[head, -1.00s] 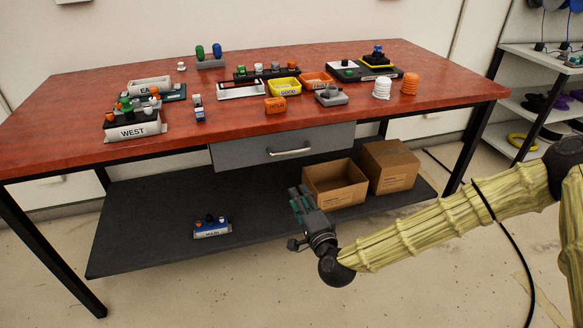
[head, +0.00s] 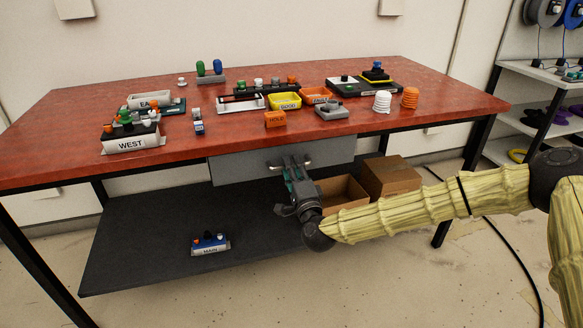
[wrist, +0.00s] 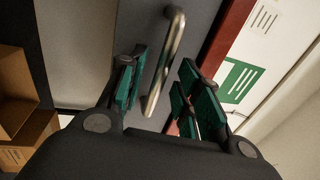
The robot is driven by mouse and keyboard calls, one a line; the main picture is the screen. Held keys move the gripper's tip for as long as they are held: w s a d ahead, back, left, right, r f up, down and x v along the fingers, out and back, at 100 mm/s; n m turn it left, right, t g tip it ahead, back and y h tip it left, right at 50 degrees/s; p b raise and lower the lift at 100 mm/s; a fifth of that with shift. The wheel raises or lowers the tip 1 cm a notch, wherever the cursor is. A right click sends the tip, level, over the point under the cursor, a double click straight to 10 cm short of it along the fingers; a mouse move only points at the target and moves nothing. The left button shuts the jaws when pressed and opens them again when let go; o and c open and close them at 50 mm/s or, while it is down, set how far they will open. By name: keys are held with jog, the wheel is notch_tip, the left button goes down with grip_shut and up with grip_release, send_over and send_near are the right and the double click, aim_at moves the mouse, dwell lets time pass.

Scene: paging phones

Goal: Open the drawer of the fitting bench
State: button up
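The fitting bench (head: 60,130) has a red top, and its grey drawer (head: 235,168) hangs under the front edge, looking shut. The drawer's metal bar handle (head: 270,163) is partly covered by my gripper (head: 292,168) in the head view. In the wrist view the handle (wrist: 166,60) runs between the two green-padded fingers of my gripper (wrist: 160,88). The fingers are open, with a gap to the bar on both sides. The drawer front (wrist: 85,45) lies just beyond the fingertips.
A blue MAIN unit (head: 210,245) sits on the shelf at left. Trays and parts, including a yellow bin (head: 285,101), stand on the bench top.

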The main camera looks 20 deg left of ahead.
jog(key=shift+w+a+r, duration=0.15)
jog(key=shift+w+a, duration=0.25)
jog(key=shift+w, duration=0.1)
jog(key=shift+c, duration=0.4)
grip_shut()
jog(key=shift+s, duration=0.1)
